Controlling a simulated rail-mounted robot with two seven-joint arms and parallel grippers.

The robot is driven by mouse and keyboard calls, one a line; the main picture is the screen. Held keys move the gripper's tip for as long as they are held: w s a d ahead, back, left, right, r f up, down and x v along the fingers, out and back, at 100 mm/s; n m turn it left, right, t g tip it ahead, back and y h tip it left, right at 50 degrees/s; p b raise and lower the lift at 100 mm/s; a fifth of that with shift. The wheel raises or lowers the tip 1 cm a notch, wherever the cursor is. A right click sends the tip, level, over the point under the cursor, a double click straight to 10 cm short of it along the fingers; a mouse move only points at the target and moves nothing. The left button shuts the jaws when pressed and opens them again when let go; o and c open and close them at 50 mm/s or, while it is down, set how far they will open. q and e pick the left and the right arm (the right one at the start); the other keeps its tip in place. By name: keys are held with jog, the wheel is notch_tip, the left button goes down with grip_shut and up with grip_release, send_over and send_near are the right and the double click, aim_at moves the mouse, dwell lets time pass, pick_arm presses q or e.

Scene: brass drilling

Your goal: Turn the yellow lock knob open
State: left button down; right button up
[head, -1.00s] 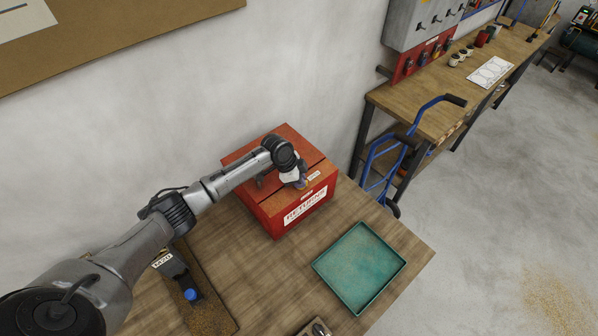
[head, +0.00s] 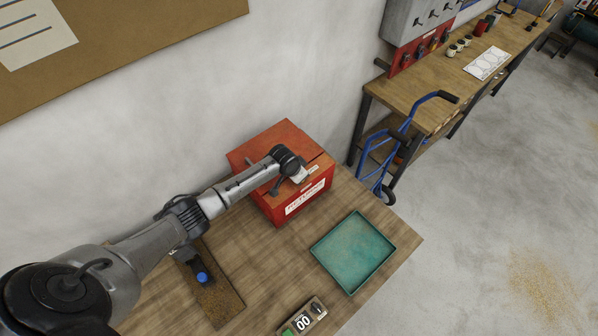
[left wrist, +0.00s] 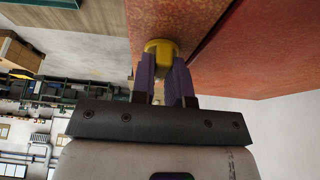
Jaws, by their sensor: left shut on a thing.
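The yellow lock knob (left wrist: 161,46) shows in the left wrist view, on the face of the red box. My left gripper (left wrist: 163,68) is shut on it, with a purple-grey finger on either side. In the head view the red RETURNS box (head: 306,199) stands on the wooden table against the wall. My left arm reaches over its top, and my left gripper (head: 299,175) is at the lid's front edge. The knob is hidden in the head view. My right gripper is in neither view.
A green tray (head: 352,251) lies on the table right of the box. A small counter reading 00 (head: 303,321) sits at the front. A blue knob (head: 202,277) on a brown board is at the left. A blue hand truck (head: 384,160) stands beyond the table.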

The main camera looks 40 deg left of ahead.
pick_arm(q)
jog(key=shift+s+a+f, duration=0.1)
jog(key=shift+s+f, duration=0.1)
jog(key=shift+f, duration=0.15)
jog(key=c, duration=1.2)
grip_release()
jog(key=shift+w+r, duration=0.1)
jog(key=shift+o, duration=0.4)
jog(key=shift+d, duration=0.25)
jog(key=shift+w+a+r, duration=0.1)
jog(key=shift+r, duration=0.05)
jog(key=shift+s+r, duration=0.2)
jog(key=shift+r, duration=0.35)
jog(key=d+v, duration=0.1)
jog(key=v, duration=1.1)
jog(key=shift+a+r+b, duration=0.3)
jog(key=shift+a+b, duration=0.1)
jog(key=shift+a, duration=0.1)
jog(key=shift+s, duration=0.1)
